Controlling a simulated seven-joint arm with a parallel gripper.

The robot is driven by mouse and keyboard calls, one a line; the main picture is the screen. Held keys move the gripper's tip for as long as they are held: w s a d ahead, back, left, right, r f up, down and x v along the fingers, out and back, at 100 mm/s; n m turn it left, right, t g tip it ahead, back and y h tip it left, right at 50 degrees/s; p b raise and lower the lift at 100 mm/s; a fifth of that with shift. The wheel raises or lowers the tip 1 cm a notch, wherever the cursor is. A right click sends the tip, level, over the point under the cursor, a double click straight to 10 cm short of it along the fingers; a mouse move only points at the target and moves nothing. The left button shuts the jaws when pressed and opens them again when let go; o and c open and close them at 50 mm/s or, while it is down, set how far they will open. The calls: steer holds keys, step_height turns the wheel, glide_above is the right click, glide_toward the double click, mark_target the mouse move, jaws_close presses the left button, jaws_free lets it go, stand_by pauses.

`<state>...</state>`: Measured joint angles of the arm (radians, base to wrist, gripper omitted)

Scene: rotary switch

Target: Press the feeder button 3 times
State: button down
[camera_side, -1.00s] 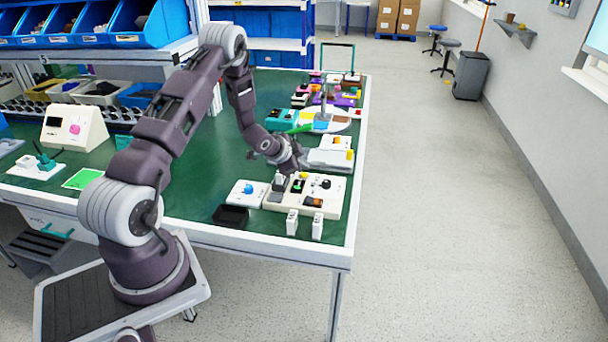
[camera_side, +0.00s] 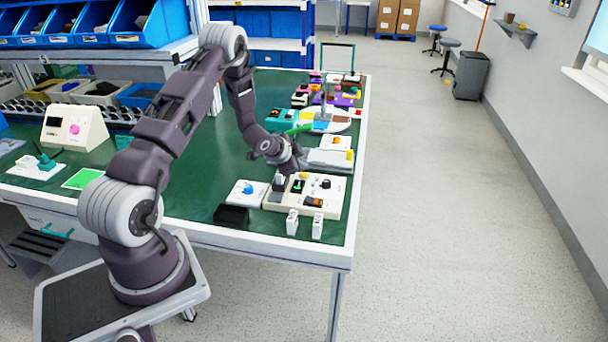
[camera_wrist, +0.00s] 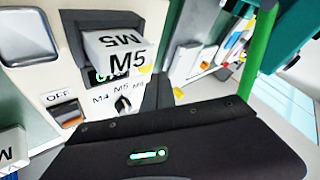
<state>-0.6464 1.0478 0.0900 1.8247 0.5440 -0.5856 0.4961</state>
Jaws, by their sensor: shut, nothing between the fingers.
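My gripper (camera_side: 290,169) is low over the back edge of a cream control panel (camera_side: 328,194) at the table's near right corner. In the wrist view my gripper's dark body fills the lower part, and the fingers are shut with nothing held. The panel carries a rotary knob (camera_wrist: 123,104) with M4, M5 and M6 marks, an OFF rocker switch (camera_wrist: 66,113) and a white block marked M5 (camera_wrist: 122,60). A white box with a blue button (camera_side: 248,188) sits just left of the panel. A pink button (camera_side: 74,129) is on a cream console at the far left. No label shows which button is the feeder's.
Two small white blocks (camera_side: 304,225) stand in front of the panel, and a black tray (camera_side: 231,216) lies left of them. A grey plate and a round white turntable (camera_side: 338,125) stand behind. The green table middle (camera_side: 200,185) is clear.

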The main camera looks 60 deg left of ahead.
mark_target(302, 175)
steer(key=shift+f, duration=0.35)
steer(key=shift+f, duration=0.45)
stand_by(0.4)
steer(key=shift+r, duration=0.85)
steer(key=shift+r, duration=2.5)
stand_by(0.6)
step_height(302, 175, up, 4)
steer(key=shift+f, duration=0.1)
